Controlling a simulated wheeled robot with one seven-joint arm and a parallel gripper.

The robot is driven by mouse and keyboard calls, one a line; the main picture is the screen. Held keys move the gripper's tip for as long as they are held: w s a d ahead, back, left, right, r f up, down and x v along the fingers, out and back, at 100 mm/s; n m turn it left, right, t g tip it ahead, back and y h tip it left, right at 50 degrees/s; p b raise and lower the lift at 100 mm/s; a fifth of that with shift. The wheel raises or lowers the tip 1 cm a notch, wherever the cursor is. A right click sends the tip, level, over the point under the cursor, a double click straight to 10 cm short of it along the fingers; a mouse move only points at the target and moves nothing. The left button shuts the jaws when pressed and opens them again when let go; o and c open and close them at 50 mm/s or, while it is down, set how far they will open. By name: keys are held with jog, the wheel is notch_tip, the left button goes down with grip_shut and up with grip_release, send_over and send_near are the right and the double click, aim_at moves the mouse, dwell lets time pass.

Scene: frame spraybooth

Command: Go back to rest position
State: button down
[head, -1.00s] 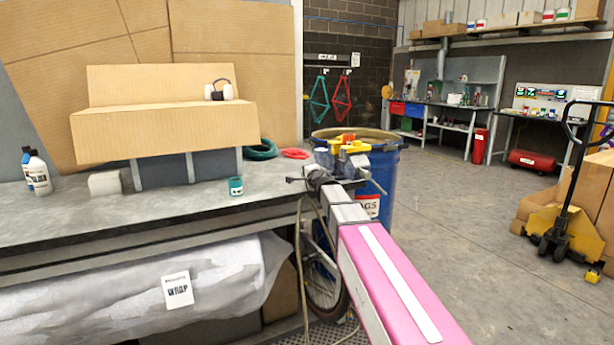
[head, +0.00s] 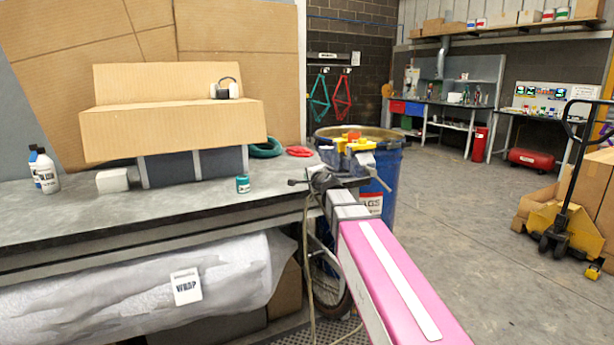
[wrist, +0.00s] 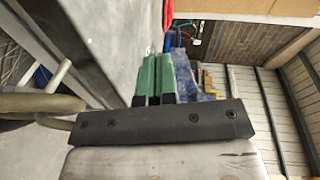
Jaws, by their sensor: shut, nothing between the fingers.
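My gripper (wrist: 154,78) shows in the wrist view as two green fingers side by side, shut and empty, pointing away from the camera above a black bar. A grey surface lies to their left and a blue shape is just beyond them on the right. In the head view a pink bar with a white stripe, which looks like my arm, reaches from the bottom right toward the bench's right end. My fingers cannot be made out clearly there.
The bench (head: 60,220) carries a cardboard box (head: 180,130) with ear defenders (head: 225,88), bottles (head: 46,172) and a small teal pot (head: 243,184). A blue drum (head: 385,175) stands past its right end. Open floor (head: 480,230) lies right, before a pallet truck (head: 565,220).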

jog(key=s+d+f+n+g, duration=0.2)
jog(key=s+f+n+g, duration=0.45)
jog(key=f, duration=0.75)
jog(key=s+d+f+n+g+h, duration=0.2)
jog(key=s+d+f+n+g, duration=0.1)
jog(key=s+f, duration=0.8)
jog(key=s+d+f+n+g+h, duration=0.3)
jog(key=s+d+f+g, duration=0.3)
jog(key=s, duration=0.7)
notch_tip(320, 180, down, 5)
jog(key=d, duration=0.2)
jog(key=shift+s+d+r+h, duration=0.15)
jog(key=shift+s+d+h, duration=0.15)
